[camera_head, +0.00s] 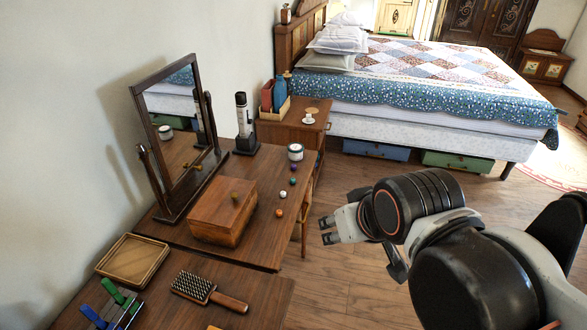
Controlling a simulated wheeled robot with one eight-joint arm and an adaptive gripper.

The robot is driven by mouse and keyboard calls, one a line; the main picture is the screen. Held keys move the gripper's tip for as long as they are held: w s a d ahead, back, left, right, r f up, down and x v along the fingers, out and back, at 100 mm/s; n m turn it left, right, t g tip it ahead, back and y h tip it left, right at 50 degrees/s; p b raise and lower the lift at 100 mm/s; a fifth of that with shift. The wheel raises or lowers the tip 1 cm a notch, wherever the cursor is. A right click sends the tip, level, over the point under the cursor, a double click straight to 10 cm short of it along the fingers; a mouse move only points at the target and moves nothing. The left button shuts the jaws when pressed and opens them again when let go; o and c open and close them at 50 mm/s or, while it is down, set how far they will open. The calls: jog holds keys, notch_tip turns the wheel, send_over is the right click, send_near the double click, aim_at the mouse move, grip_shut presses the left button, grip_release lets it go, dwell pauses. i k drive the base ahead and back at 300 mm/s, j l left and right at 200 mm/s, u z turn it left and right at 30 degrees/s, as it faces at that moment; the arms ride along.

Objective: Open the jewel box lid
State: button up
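The jewel box is a brown wooden box (223,213) on the dressing table, in front of the mirror. My gripper (327,231) is to the right of the box, beyond the table's right edge, apart from the box and pointing left. Its two dark fingertips are apart with nothing between them. The far side of the box is hidden.
A tilted mirror (181,140) stands behind the box. Several small coloured balls (283,194) lie near the table's right edge, with a tin (295,152) beyond. A wooden tray (133,260) and a hairbrush (207,292) lie nearer. Open floor lies between table and bed.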

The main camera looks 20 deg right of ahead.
aim_at(223, 204)
jog(key=i+l+u, duration=0.1)
jog(key=i+l, duration=0.3)
jog(key=u, duration=1.75)
